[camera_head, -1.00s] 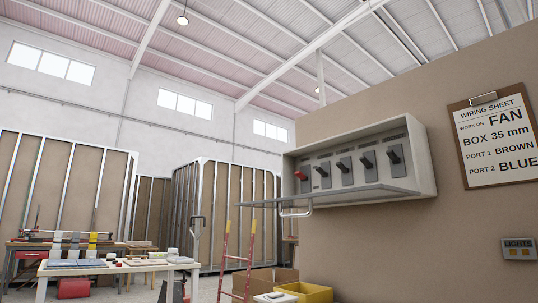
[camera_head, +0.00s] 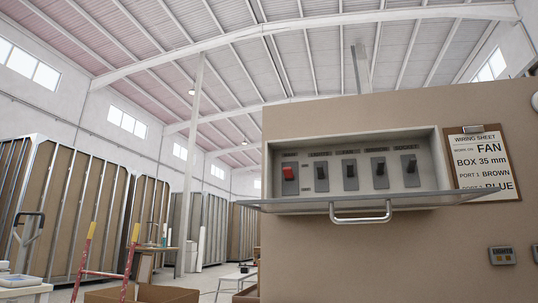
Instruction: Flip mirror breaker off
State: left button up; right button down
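The breaker box (camera_head: 436,165) is mounted on the tan wall, with its front cover (camera_head: 300,204) swung down and open. A row of several breakers sits inside, with small blurred labels above. The red-handled one (camera_head: 288,173) is at the left. The fourth from the left, whose label seems to read mirror, is the mirror breaker (camera_head: 380,169), with a dark lever on a grey plate. Its lever looks in line with its neighbours; I cannot tell its exact position. The cover's handle (camera_head: 361,218) hangs at the front edge. Neither of my grippers is in view.
The open cover juts out below the breakers. A wiring-sheet clipboard (camera_head: 482,165) hangs right of the box, and a small lights panel (camera_head: 502,255) is lower right. A red ladder (camera_head: 103,265) and a cardboard box (camera_head: 150,293) stand lower left. The space before the breakers looks clear.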

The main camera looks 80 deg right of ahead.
aim_at(381, 165)
jog(key=i+z, duration=0.1)
jog(key=z, duration=0.35)
jog(key=i+j+z, duration=0.1)
jog(key=z, duration=0.35)
jog(key=j+z, duration=0.15)
jog(key=z, duration=0.3)
jog(key=i+j+z, duration=0.15)
jog(key=z, duration=0.25)
